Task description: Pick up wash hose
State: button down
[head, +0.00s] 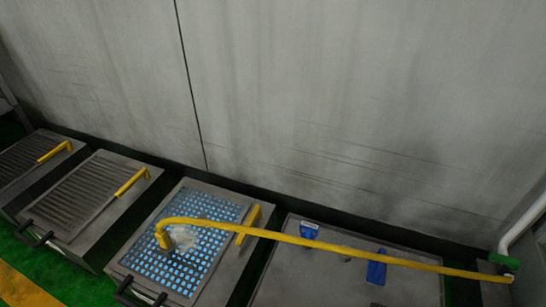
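A long yellow hose (350,249), which looks like the wash hose, runs from a green fitting (505,262) at the lower right. It crosses leftward over the metal units and bends down at its left end (164,238). That end is over a perforated plate (212,206) with bright blue holes. A whitish patch like splashing water (185,237) lies at the hose end. I cannot tell whether the hose rests on the plate or hangs above it. My gripper is not in view.
A white pipe (525,221) rises at the right edge. Two blue objects (376,270) (308,230) lie on a flat metal table (333,290). Slatted metal units (87,192) with yellow bars (131,181) stand to the left. A grey wall (330,100) closes off the back. Green floor shows between units.

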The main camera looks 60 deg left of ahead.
aim_at(167, 246)
jog(key=u, duration=3.2)
jog(key=i+j+z, duration=0.15)
jog(key=z, duration=0.15)
jog(key=i+j+z, duration=0.15)
jog(key=z, duration=0.2)
